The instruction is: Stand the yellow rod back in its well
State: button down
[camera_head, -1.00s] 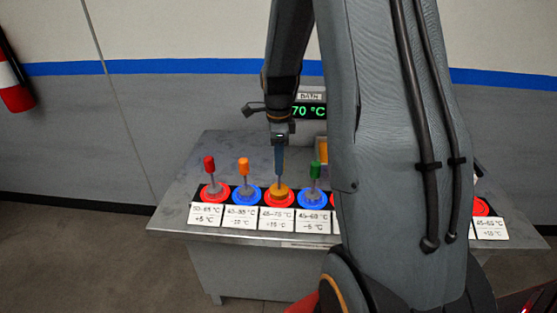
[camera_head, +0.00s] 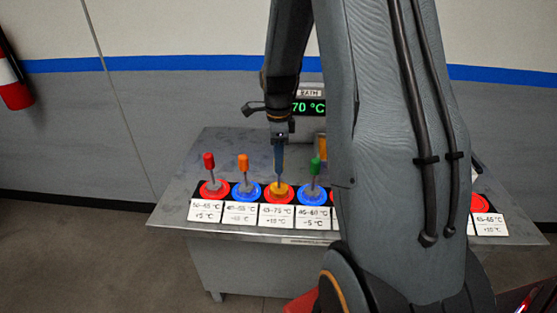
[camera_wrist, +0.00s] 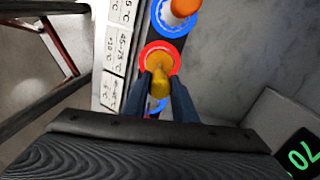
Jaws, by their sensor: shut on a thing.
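My gripper (camera_head: 280,176) points down over the third well from the left, which has a red ring (camera_head: 266,194). The gripper is shut on the yellow rod (camera_wrist: 160,82), whose yellow end shows between the dark fingertips in the wrist view. A yellow-orange part (camera_head: 280,189) shows inside the red ring (camera_wrist: 145,52), right under the fingertips. I cannot tell how deep the rod is in the well. The card in front of this well (camera_head: 277,216) seems to read 45–75 °C, +10 °C.
A red-capped rod (camera_head: 209,160) and an orange-capped rod (camera_head: 243,162) stand left of my gripper. A green-capped rod (camera_head: 315,166) stands close on its right. The bath display (camera_head: 309,107) behind reads 70 °C. My arm hides the bench's right middle.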

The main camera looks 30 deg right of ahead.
jog(key=shift+s+f, duration=0.15)
jog(key=shift+f, duration=0.2)
jog(key=shift+s+f, duration=0.1)
jog(key=shift+f, duration=0.1)
jog(key=c, duration=1.8)
grip_release()
jog(key=o, duration=0.3)
jog(key=shift+w+f, duration=0.1)
jog(key=shift+w, duration=0.1)
jog(key=shift+o, duration=0.8)
jog(key=shift+o, duration=0.7)
jog(key=shift+r, duration=0.2)
jog(key=shift+r, duration=0.1)
